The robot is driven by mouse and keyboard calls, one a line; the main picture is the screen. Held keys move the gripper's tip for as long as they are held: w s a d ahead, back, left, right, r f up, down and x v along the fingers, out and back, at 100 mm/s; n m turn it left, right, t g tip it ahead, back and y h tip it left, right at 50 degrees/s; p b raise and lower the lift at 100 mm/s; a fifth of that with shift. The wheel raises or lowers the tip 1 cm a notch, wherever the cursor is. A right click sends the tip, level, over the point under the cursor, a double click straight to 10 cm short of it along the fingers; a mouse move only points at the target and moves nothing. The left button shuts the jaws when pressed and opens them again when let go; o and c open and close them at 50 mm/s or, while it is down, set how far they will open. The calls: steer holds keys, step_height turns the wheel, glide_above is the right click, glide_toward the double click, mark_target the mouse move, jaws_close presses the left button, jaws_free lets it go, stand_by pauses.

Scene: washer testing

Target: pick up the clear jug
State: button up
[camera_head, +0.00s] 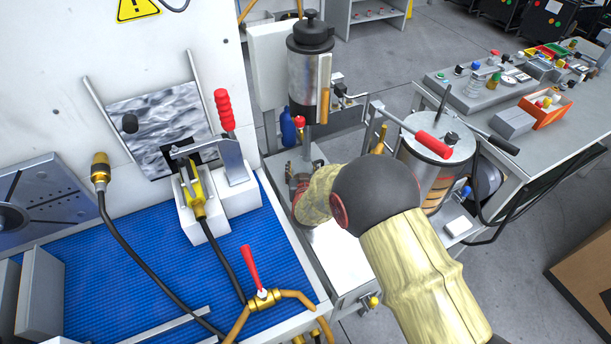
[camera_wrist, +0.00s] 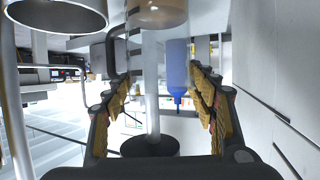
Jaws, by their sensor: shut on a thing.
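The clear jug (camera_wrist: 157,52) shows in the wrist view as a see-through wall with dark marks, a black handle at its left and amber-tinted liquid at the picture's top edge. It stands between the two padded fingers of my gripper (camera_wrist: 160,105), which is shut on it. In the head view my gripper (camera_head: 300,182) is beside the lower part of the metal cylinder stand, over the white bench. My wrist and forearm hide most of the jug there, and I cannot tell whether it touches the bench.
A metal cylinder with a black lid (camera_head: 310,65) stands just behind my gripper. A blue bottle (camera_head: 288,128) is close by, also in the wrist view (camera_wrist: 177,70). A steel canister with a red handle (camera_head: 437,150) stands right of my wrist. A blue-matted bench (camera_head: 110,290) is at left.

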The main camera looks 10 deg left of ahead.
steer(key=c, duration=0.9)
steer(key=shift+o, duration=0.2)
steer(key=shift+r, duration=0.1)
steer(key=s+d+r+p, duration=0.8)
steer(key=s+d+r, duration=0.1)
steer(key=r, duration=0.3)
steer(key=shift+d+r, duration=0.4)
steer(key=shift+d, duration=0.25)
